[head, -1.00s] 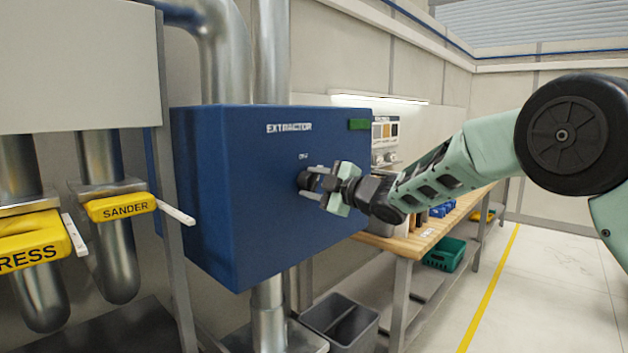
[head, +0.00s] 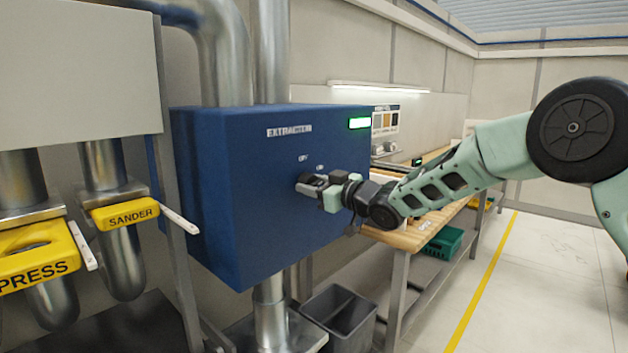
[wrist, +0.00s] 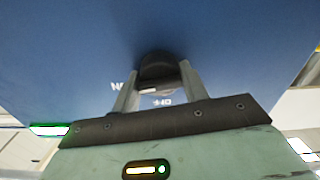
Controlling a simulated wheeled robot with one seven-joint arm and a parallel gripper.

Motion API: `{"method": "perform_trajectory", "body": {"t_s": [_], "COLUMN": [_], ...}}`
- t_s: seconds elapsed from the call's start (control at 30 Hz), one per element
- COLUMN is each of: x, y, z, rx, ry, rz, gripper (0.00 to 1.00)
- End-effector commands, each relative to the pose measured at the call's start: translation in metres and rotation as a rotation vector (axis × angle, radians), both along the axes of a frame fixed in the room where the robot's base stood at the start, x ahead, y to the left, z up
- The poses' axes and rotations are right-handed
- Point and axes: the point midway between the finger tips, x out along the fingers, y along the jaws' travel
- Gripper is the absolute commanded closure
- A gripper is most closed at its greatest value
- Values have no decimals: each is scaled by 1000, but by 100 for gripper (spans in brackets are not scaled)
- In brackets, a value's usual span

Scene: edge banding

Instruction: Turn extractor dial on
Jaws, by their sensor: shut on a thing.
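The blue extractor box (head: 240,200) fills the middle of the head view, with the label EXTRACTOR on its front. A small indicator (head: 359,123) at its upper right glows bright green. The black dial (wrist: 158,68) sits on the box front, below small white position marks; in the head view my gripper mostly covers it. My gripper (head: 312,184) is at the box front, shut on the dial. In the wrist view its two fingers (wrist: 158,88) stand on either side of the dial.
Yellow SANDER (head: 124,213) and PRESS (head: 38,258) gate handles are at the left, with white levers. A wooden workbench (head: 410,232) stands behind my arm at the right. A grey bin (head: 338,318) is on the floor below the box. The floor at the right is clear.

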Motion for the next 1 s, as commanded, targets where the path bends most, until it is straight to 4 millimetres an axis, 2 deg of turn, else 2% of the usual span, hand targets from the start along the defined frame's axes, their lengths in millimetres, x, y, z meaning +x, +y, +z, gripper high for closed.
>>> {"method": "perform_trajectory", "body": {"t_s": [0.4, 0.93, 0.97, 1.0], "x": [0, 0, 0, 0], "y": [-1, 0, 0, 0], "z": [-1, -2, -2, -2], "rx": [103, 116, 115, 115], "ry": [137, 153, 152, 152], "rz": [-1, -1, -1, -1], "gripper": [79, 79, 48, 37]}}
